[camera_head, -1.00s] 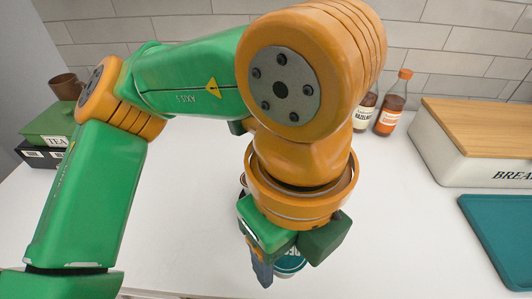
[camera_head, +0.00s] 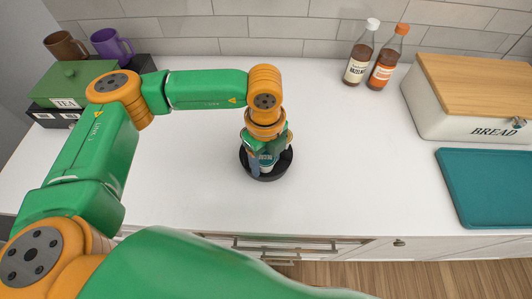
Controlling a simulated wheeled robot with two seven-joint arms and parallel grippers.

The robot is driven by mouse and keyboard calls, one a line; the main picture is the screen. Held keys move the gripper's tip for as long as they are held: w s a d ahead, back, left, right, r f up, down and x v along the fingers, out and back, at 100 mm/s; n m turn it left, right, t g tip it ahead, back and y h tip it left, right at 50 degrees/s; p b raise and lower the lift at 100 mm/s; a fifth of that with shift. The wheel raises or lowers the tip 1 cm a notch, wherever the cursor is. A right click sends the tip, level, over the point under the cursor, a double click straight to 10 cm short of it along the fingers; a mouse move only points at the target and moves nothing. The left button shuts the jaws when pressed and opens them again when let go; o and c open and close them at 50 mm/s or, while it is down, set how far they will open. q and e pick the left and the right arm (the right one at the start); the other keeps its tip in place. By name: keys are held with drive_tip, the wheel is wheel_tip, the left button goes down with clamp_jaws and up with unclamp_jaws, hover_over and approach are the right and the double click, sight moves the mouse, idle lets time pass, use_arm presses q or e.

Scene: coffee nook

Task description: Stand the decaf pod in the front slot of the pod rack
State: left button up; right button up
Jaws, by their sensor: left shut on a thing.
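The decaf pod (camera_head: 266,161), with a teal label and a pale lower part, is in the jaws of my left gripper (camera_head: 266,155). The gripper points down and is shut on the pod. The pod rack (camera_head: 283,168) is a dark, round piece on the white counter, directly below and around the pod in the picture. My gripper and the pod cover much of the rack, so I cannot tell which slot the pod is over or whether it touches the rack. My right gripper is not in view.
A green tea box (camera_head: 75,84) with brown (camera_head: 63,46) and purple (camera_head: 110,45) mugs behind stands at left. Syrup bottles (camera_head: 358,62) (camera_head: 385,62), a bread box (camera_head: 470,105) and a teal board (camera_head: 490,185) are at right. The counter around the rack is clear.

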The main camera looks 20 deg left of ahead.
sight(265, 158)
use_arm(q)
drive_tip(key=shift+f, duration=0.2)
drive_tip(key=o, duration=0.9)
drive_tip(key=shift+c, duration=0.2)
drive_tip(key=shift+o, duration=0.7)
drive_tip(key=shift+r, duration=0.1)
drive_tip(key=shift+r, duration=0.25)
wheel_tip(265, 158, up, 11)
drive_tip(key=b, duration=0.3)
drive_tip(key=shift+r, duration=0.35)
